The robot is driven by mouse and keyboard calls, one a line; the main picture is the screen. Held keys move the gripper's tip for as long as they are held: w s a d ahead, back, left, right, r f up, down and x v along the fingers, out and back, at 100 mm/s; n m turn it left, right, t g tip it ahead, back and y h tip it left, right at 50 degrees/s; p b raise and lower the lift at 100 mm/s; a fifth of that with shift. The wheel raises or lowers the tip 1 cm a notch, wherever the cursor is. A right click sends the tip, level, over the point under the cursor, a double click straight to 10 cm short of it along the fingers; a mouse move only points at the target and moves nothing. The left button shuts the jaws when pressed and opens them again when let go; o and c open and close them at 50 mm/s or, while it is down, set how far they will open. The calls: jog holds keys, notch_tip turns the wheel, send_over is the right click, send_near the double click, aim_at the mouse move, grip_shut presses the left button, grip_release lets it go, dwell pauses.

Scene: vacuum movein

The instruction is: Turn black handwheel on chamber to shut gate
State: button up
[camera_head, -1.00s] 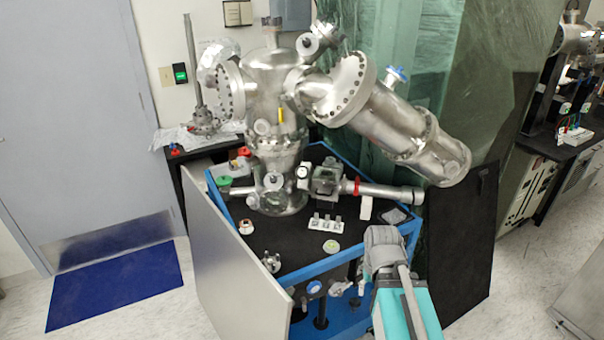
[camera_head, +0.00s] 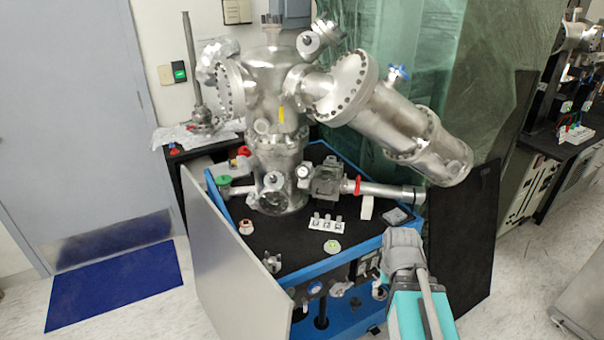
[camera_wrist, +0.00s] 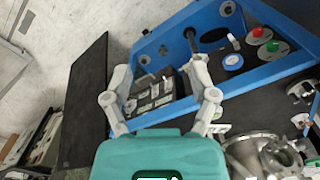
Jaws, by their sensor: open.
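The steel chamber (camera_head: 277,100) stands upright on the blue-framed cart, with flanges and a large tilted cylinder on its right. Its lower part seems to show in the wrist view (camera_wrist: 262,155), at the lower right. I cannot make out a black handwheel for certain in either view. My gripper (camera_wrist: 160,72) is open in the wrist view, its two grey fingers apart with nothing held between them. Beyond the fingers are the cart's blue frame and a recess with small fittings. In the head view my teal and grey arm is at the cart's front right corner; the fingertips cannot be made out.
The cart's blue rim (camera_head: 330,261) and a pale side panel (camera_head: 225,265) bound the work area. A horizontal steel pipe (camera_head: 390,191) runs right from the chamber. A black panel (camera_head: 470,235) stands at the right. Small fittings (camera_head: 327,223) lie on the dark cart top.

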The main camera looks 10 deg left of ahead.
jog(key=shift+o, duration=0.8)
jog(key=shift+w+f, duration=0.1)
jog(key=shift+w, duration=0.25)
jog(key=w+n+t+h+b, duration=0.35)
jog(key=w+n, duration=0.35)
jog(key=w, duration=0.3)
jog(key=n+t+y+b, duration=0.5)
jog(key=n+t, duration=0.9)
jog(key=n, duration=1.6)
send_near(303, 173)
jog(key=s+a+h, duration=0.1)
jog(key=s, duration=0.2)
jog(key=shift+f+b, duration=0.15)
jog(key=shift+b, duration=0.25)
jog(key=shift+w, duration=0.1)
jog(key=shift+w+d, duration=0.1)
jog(key=shift+w, duration=6.7)
